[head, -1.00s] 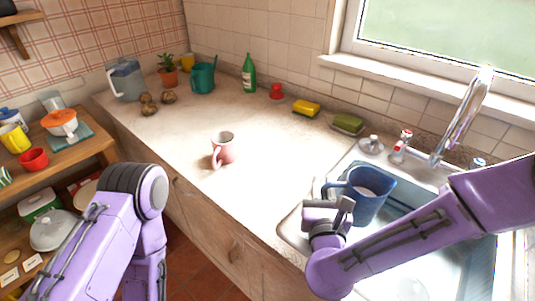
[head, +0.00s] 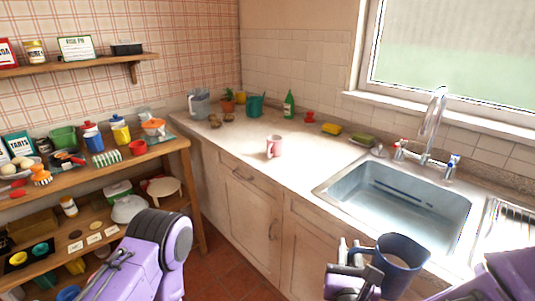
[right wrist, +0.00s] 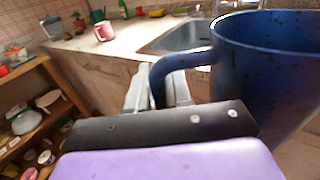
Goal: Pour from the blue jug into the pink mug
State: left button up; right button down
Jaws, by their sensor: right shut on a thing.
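The blue jug (head: 403,262) is upright at the lower right of the head view, in front of the counter edge. My right gripper (head: 352,252) is shut on its handle, which also shows between the fingers in the right wrist view (right wrist: 158,88). The jug's body (right wrist: 265,70) fills the right of that view; its contents are hidden. The pink mug (head: 274,146) stands upright on the counter, well away to the left and back; it also shows in the right wrist view (right wrist: 104,31). My left arm shows at lower left of the head view, its gripper out of frame.
The empty-looking sink (head: 400,200) is set in the counter behind the jug. A green bottle (head: 288,104), yellow sponge (head: 331,129) and teal watering can (head: 255,105) stand along the back. The counter around the mug is clear. Loaded wooden shelves (head: 165,148) stand at left.

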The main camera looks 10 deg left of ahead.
aim_at(274, 143)
jog(key=k, duration=0.4)
jog(key=u, duration=1.65)
jog(key=i, duration=2.45)
jog(key=z, duration=2.25)
